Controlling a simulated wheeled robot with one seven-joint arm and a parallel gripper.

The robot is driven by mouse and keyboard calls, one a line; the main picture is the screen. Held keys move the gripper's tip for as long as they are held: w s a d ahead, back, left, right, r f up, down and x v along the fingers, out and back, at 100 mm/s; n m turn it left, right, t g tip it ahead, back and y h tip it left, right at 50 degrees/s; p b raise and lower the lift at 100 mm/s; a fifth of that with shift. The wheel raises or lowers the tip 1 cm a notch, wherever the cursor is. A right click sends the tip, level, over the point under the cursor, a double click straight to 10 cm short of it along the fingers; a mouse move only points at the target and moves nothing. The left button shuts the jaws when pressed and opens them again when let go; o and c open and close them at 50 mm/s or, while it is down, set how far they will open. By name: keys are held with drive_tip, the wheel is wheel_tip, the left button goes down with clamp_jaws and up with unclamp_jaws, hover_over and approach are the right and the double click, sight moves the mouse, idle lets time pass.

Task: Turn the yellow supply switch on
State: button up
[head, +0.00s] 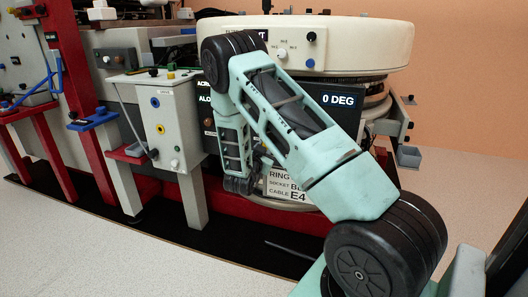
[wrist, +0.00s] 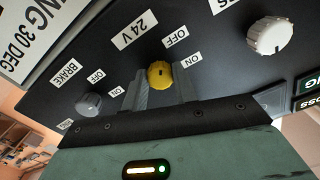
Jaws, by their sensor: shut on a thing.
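The yellow supply switch (wrist: 160,74) is a round knob on a dark panel in the wrist view, under a "24 V" label, with OFF and ON labels near it. A small dark mark shows on its face; I cannot tell clearly which label it points to. My gripper (wrist: 161,86) has its two grey fingers on either side of the knob and is shut on it. In the head view my arm hides the gripper and this switch.
A grey brake knob (wrist: 88,104) sits left of the yellow switch, and a white knob (wrist: 269,36) sits right. In the head view a grey box (head: 164,120) with coloured buttons stands left of my arm, and a cream ring housing (head: 350,42) is behind it.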

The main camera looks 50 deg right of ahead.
drive_tip(key=m+b, duration=0.6)
drive_tip(key=m, duration=0.4)
drive_tip(key=shift+f+m+b, duration=0.1)
drive_tip(key=shift+m+b, duration=0.25)
drive_tip(key=shift+m, duration=0.05)
idle(0.3)
drive_tip(key=o, duration=1)
drive_tip(key=p+v, duration=0.4)
drive_tip(key=v, duration=1.3)
drive_tip(key=shift+a, duration=0.25)
